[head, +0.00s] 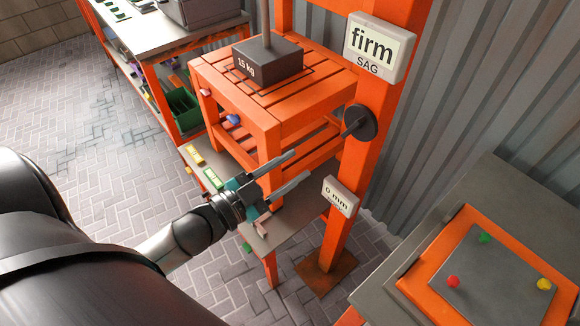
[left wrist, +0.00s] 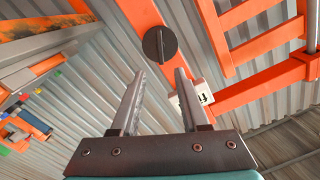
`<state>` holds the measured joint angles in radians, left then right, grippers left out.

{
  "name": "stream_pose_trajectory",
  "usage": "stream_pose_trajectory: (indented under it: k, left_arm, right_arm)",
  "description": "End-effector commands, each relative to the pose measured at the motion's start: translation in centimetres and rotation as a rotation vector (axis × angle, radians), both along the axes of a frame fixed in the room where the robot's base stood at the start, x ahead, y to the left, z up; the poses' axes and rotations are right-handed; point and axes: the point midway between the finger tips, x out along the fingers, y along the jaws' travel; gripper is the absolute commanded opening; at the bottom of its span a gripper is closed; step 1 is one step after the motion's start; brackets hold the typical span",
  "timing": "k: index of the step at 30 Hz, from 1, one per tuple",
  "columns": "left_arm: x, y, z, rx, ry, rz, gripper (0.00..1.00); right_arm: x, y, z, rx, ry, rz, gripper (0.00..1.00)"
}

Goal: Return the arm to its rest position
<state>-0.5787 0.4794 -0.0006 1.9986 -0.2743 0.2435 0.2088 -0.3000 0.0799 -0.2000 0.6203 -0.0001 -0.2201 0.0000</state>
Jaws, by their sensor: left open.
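My left gripper (head: 285,175) reaches in from the left in the head view. Its two fingers are apart with nothing between them, and they point toward the orange post. In the left wrist view the open fingers (left wrist: 155,85) point toward a round black knob (left wrist: 159,44), which shows beyond them. In the head view this knob (head: 360,122) sits on the orange post, up and to the right of the fingertips, apart from them. My right gripper does not show in either view.
An orange stand (head: 265,115) bearing a dark 15 kg weight (head: 268,58) is close behind the gripper. Signs read "firm SAG" (head: 376,47) and "0 mm" (head: 341,196). A grey-and-orange panel with coloured knobs (head: 484,283) is at lower right. Paved floor (head: 90,120) is open at left.

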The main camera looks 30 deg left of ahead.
Motion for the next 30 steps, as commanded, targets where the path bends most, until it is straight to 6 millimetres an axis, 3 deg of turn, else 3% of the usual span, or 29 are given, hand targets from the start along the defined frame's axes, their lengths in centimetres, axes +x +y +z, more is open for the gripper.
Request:
stream_pose_trajectory:
  k: [10,14,17,22,26,30]
  left_arm:
    - [0.0,0.1,-0.3,-0.001,0.007,0.004,0.45]
    - [0.1,1.1,-3.6,-0.004,0.077,0.051,0.45]
    - [-0.2,2.6,-9.0,-0.006,0.191,0.121,0.45]
    - [-3.0,4.7,-20.1,-0.012,0.446,0.251,0.45]
    - [-6.8,5.1,-28.1,-0.010,0.649,0.328,0.45]
    - [-12.3,4.4,-35.6,-0.004,0.874,0.391,0.45]
  right_arm:
    - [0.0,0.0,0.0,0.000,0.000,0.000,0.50]
    - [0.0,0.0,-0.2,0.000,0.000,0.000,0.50]
    - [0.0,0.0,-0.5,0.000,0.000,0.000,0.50]
    - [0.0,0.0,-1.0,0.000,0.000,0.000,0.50]
    - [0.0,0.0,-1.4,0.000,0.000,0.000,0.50]
    - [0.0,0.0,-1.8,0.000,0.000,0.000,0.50]
